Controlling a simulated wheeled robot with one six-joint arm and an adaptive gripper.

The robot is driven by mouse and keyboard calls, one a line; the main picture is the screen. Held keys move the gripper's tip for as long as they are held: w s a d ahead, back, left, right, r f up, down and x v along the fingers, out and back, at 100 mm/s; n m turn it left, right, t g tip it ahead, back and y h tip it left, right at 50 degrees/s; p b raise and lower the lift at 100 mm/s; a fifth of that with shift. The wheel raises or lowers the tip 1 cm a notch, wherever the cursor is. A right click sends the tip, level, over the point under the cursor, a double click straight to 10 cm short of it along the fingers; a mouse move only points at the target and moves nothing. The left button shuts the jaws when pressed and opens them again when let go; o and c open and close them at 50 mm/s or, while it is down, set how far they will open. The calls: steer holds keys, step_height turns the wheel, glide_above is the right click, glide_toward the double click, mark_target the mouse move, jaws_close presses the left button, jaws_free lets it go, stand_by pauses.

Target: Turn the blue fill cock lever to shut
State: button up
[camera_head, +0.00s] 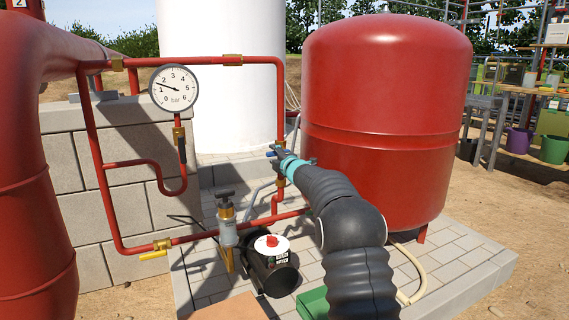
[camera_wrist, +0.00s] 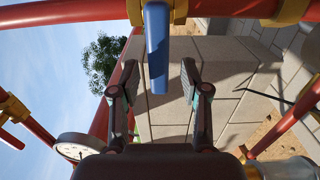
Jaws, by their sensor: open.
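The blue fill cock lever (camera_wrist: 157,50) shows in the wrist view. It sits on a brass body on the red pipe (camera_wrist: 70,14) and points across the pipe. My gripper (camera_wrist: 158,80) is open, with one finger on each side of the lever's free end and a visible gap on both sides in the picture. I cannot tell the depth between fingers and lever. In the head view, the lever (camera_head: 271,154) is a small blue patch at the vertical red pipe, partly hidden by my gripper and dark arm.
A pressure gauge (camera_head: 174,88) hangs left of the lever. A large red tank (camera_head: 385,110) stands close on the right. Lower down are a pump (camera_head: 271,265), a grey-topped valve (camera_head: 226,215) and a yellow lever (camera_head: 153,255). A block wall (camera_head: 110,175) stands behind the left pipes.

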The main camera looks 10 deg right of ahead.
steer(key=v, duration=1)
steer(key=shift+s, duration=0.2)
